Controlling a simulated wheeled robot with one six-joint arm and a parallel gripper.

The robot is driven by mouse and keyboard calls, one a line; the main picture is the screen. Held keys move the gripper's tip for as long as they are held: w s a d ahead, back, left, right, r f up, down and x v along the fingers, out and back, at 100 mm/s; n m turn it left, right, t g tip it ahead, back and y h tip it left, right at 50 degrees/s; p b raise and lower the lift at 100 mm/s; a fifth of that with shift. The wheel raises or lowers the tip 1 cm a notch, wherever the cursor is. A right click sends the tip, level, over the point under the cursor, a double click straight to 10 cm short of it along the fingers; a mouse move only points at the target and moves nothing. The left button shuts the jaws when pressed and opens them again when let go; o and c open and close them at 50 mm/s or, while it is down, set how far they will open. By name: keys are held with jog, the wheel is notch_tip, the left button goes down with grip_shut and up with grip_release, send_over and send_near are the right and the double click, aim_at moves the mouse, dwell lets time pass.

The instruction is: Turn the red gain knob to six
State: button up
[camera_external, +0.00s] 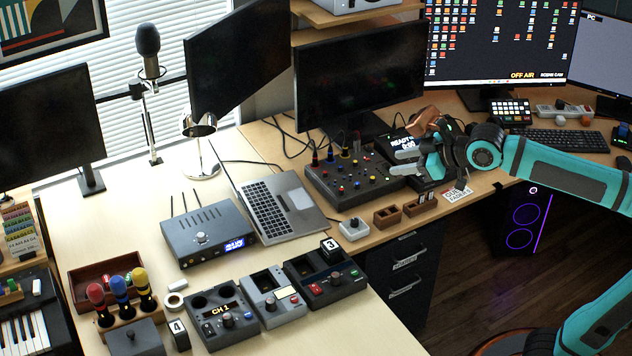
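A dark mixer panel (318,187) lies on the desk near the middle, with several small coloured knobs on top. A small red knob (341,190) shows on its front part; its label and setting are too small to read. My gripper (400,157) is above the right end of the panel, pointing left. Its two pale fingers are apart, with nothing visible between them. The gripper and arm hide part of the panel's right side. I cannot tell which red control is the gain knob.
A laptop (290,196) stands left of the panel. A small white box with a knob (353,228) and brown holders (387,215) sit in front. A dark monitor (352,85) stands behind. More devices with knobs (222,318) line the front left desk.

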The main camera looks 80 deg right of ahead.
jog(key=w+d+g, duration=0.3)
jog(key=w+d, duration=0.5)
jog(key=w, duration=0.2)
jog(key=n+g+y, duration=0.1)
jog(key=g, duration=0.8)
send_over(325, 172)
jog(key=a, duration=0.1)
notch_tip(325, 172, down, 18)
jog(key=f, duration=1.1)
jog(key=d+f, duration=0.1)
jog(key=f, duration=0.5)
jog(key=shift+f, duration=0.1)
grip_shut()
